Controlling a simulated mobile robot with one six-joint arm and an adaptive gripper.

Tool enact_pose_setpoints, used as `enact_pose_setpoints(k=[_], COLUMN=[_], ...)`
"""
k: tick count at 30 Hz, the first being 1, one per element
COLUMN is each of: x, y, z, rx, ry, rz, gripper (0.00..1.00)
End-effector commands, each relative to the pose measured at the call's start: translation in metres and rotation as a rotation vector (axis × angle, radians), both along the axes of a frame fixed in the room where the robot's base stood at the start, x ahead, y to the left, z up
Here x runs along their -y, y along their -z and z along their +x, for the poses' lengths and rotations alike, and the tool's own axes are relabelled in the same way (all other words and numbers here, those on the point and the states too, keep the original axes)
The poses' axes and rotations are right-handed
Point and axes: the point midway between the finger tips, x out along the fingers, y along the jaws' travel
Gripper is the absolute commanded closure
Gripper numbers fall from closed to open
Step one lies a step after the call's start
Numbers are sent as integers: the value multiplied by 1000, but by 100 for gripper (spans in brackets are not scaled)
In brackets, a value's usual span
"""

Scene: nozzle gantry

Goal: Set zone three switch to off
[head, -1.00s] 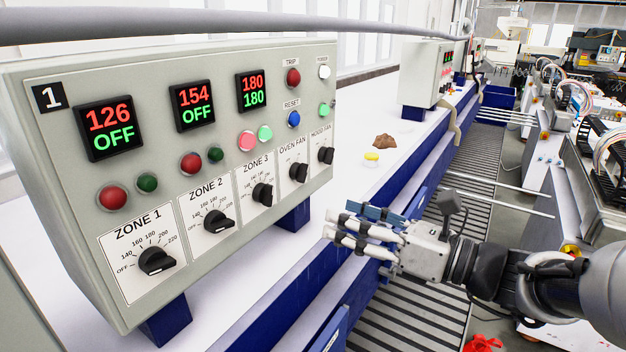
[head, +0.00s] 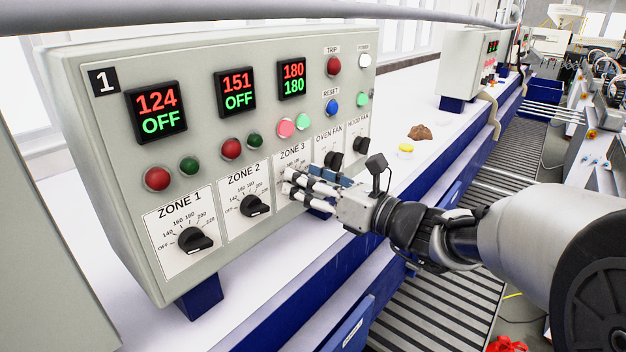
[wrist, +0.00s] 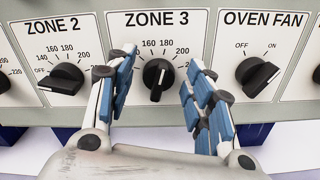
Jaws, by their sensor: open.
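The zone 3 knob (wrist: 158,77) is a black rotary switch on the control panel. In the wrist view it sits between the two open fingers of my gripper (wrist: 160,90), slightly beyond the fingertips, with its bar roughly upright. Its pointer setting is hard to read, and the left of its scale is hidden by a finger. In the head view my gripper (head: 312,183) is at the zone 3 plate (head: 290,157) and hides the knob.
The zone 2 knob (wrist: 62,79) and oven fan knob (wrist: 257,76) flank the zone 3 knob closely. The zone 1 knob (head: 194,240) is further left. A yellow object (head: 406,148) and a brown lump (head: 420,132) lie on the white bench right of the panel.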

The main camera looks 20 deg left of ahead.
Motion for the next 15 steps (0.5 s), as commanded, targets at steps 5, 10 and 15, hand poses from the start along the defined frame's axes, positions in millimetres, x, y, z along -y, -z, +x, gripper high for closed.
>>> enact_pose_setpoints(k=[5, 10, 15], x=[0, 0, 0], y=[0, 0, 0], z=[0, 0, 0], rx=[0, 0, 0], ry=[0, 0, 0], rz=[0, 0, 0], gripper=[52, 62, 73])
